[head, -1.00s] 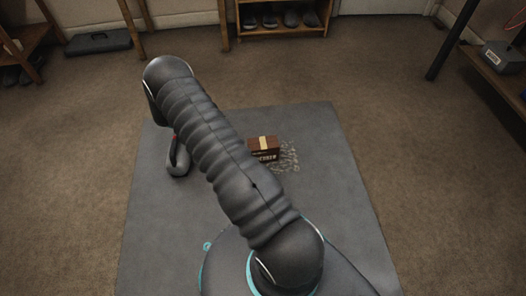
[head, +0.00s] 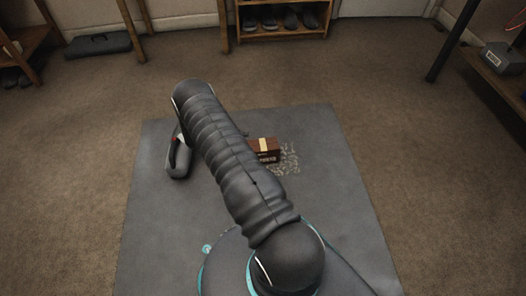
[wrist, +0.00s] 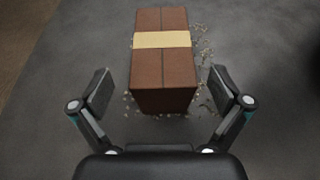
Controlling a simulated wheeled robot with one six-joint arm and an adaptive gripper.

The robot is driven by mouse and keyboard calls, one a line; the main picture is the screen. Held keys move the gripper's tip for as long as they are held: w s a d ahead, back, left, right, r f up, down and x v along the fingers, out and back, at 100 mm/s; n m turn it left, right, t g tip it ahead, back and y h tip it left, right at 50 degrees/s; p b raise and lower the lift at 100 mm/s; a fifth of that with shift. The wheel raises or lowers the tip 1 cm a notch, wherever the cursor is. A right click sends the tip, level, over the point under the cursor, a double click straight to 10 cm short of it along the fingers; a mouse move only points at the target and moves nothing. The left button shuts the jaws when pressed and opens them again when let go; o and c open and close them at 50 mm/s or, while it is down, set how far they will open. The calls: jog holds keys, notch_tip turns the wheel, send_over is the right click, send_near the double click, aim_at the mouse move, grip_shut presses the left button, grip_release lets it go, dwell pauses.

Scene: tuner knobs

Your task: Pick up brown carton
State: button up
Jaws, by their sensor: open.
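In the wrist view the carton (wrist: 164,75) stands upright ahead of my gripper (wrist: 165,92), roughly centred between the two fingers. The fingers are open, one to each side of the carton's near end, with a gap on both sides. Nothing is held. In the head view the gripper's fingertips are hidden behind my arm.
Small pale bits (head: 288,163) are scattered on the mat (head: 330,200) around the carton. The mat is otherwise clear. A shoe shelf (head: 282,31), a dark case (head: 98,44) and a side table (head: 497,72) stand well away on the brown carpet.

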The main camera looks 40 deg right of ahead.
aim_at(257, 145)
jog(key=shift+s+r+x, duration=0.1)
jog(key=shift+r+x, duration=0.05)
jog(key=shift+x, duration=1.2)
jog(key=shift+s+r+x, duration=0.15)
jog(key=shift+r+x, duration=0.05)
jog(key=shift+x, duration=1.1)
jog(key=c, duration=1.2)
